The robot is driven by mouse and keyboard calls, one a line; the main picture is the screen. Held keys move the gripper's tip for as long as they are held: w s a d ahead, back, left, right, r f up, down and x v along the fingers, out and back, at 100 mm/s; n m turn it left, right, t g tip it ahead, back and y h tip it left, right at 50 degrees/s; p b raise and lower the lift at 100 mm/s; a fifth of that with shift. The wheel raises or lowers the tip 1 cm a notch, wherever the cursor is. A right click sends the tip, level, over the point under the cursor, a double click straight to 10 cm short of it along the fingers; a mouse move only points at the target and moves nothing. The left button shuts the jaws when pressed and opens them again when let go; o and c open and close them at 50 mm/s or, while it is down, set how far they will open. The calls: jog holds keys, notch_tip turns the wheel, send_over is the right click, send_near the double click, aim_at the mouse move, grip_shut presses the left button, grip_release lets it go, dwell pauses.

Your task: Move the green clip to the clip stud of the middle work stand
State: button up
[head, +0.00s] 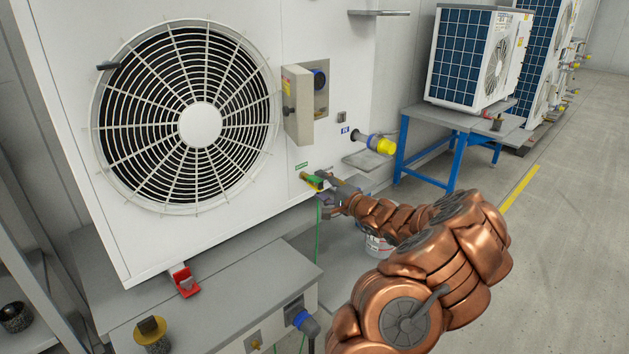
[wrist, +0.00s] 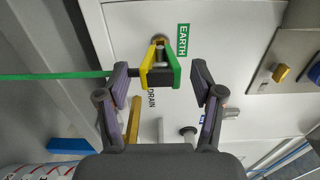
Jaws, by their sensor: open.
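The green clip (head: 313,181), with one yellow jaw, sits on the near white unit just below a green label. In the wrist view the clip (wrist: 176,70) grips a round metal stud beside the EARTH label, and a green cable runs from it to the left. My gripper (wrist: 161,82) is open, its fingers on either side of the clip with gaps showing. In the head view my gripper (head: 331,192) is close to the clip. A blue-legged work stand (head: 455,122) bearing a white unit stands farther back; I cannot make out a clip stud on it.
A pipe with a yellow cap (head: 385,146), an open grey box door (head: 298,104) and a small shelf (head: 367,160) stick out near my arm. A bucket (head: 379,246) stands on the floor below. The floor to the right is open, with a yellow line.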

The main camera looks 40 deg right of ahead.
aim_at(313, 181)
jog(key=shift+w+a+f+b, duration=0.1)
jog(key=shift+w+b, duration=0.25)
jog(key=shift+w, duration=0.25)
jog(key=shift+w+b, duration=0.5)
jog(key=shift+w, duration=1)
jog(key=shift+b, duration=0.3)
jog(key=shift+b, duration=0.4)
grip_shut()
dwell(0.4)
jog(key=shift+s, duration=0.15)
